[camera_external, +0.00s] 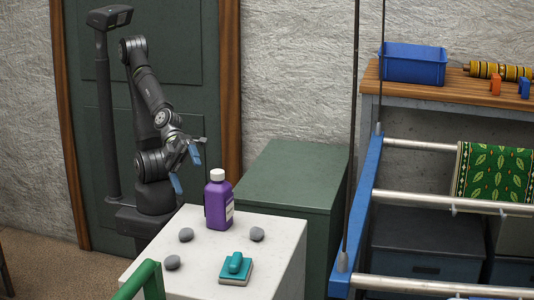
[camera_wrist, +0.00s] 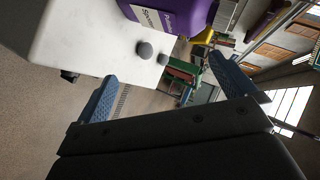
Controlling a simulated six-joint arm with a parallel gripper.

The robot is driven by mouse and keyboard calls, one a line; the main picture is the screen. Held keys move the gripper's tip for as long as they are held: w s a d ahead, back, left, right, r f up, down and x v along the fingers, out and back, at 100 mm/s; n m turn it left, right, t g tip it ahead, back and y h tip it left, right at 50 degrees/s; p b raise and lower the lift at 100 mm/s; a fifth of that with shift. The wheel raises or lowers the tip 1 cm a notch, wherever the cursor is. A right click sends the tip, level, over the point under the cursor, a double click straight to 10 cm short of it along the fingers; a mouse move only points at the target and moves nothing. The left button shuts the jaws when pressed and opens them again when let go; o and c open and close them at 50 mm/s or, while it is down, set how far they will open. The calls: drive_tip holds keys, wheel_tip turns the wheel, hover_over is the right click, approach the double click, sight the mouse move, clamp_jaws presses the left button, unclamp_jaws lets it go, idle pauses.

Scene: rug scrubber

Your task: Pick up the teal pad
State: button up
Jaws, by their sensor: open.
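The teal pad (camera_external: 236,270) lies on the near part of the white table (camera_external: 207,273) in the external view, with a raised teal grip on top and a pale layer beneath. It cannot be made out in the wrist view. My gripper (camera_external: 185,169) is open and empty, above and beyond the table's far left edge, well apart from the pad. In the wrist view the two blue fingers of my gripper (camera_wrist: 172,88) are spread wide with nothing between them.
A purple bottle (camera_external: 218,200) with a white cap stands upright at the table's far side, near my gripper; it also shows in the wrist view (camera_wrist: 185,14). Grey stones (camera_external: 186,234) lie around the tabletop. A green bar (camera_external: 140,282) crosses the near left corner. A green cabinet (camera_external: 290,172) stands behind.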

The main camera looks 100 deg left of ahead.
drive_tip(key=shift+c, duration=1.2)
wheel_tip(320, 180, up, 7)
drive_tip(key=n+g+y, duration=0.5)
drive_tip(key=n+g, duration=0.2)
hover_over(236, 257)
drive_tip(key=s+a, duration=0.1)
drive_tip(key=a, duration=0.5)
drive_tip(key=x, duration=1.7)
drive_tip(key=shift+s+f, duration=0.15)
drive_tip(key=c, duration=1.1)
